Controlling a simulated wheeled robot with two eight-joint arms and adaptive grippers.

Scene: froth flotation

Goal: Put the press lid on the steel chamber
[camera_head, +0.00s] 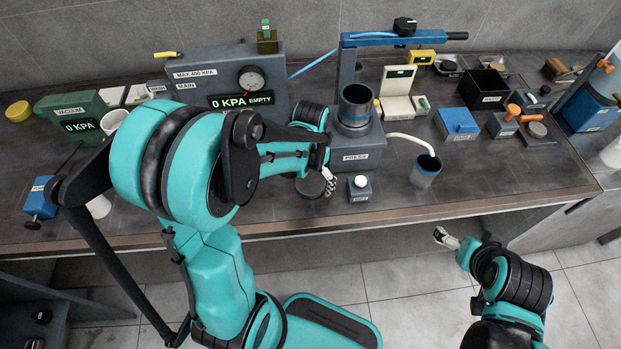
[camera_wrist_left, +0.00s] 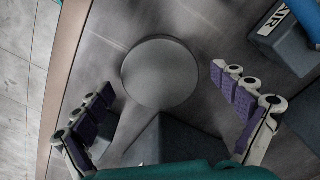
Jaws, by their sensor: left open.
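A flat round dark disc, which looks like the press lid (camera_head: 309,186), lies on the bench near its front edge. In the left wrist view the lid (camera_wrist_left: 160,73) shows as a plain grey circle. My left gripper (camera_head: 322,184) is open above it; in the wrist view its purple-padded fingers (camera_wrist_left: 160,85) stand apart on either side of the lid, not closed on it. The dark steel chamber (camera_head: 355,108) stands upright on a grey block under the blue frame, right of and behind the lid. My right gripper (camera_head: 446,238) is low, in front of the bench.
A small block with a white button (camera_head: 360,188) stands just right of the lid. A blue cup (camera_head: 426,171) with a pale hose stands further right. A grey gauge box (camera_head: 229,82) is behind my left arm. The front right bench strip is clear.

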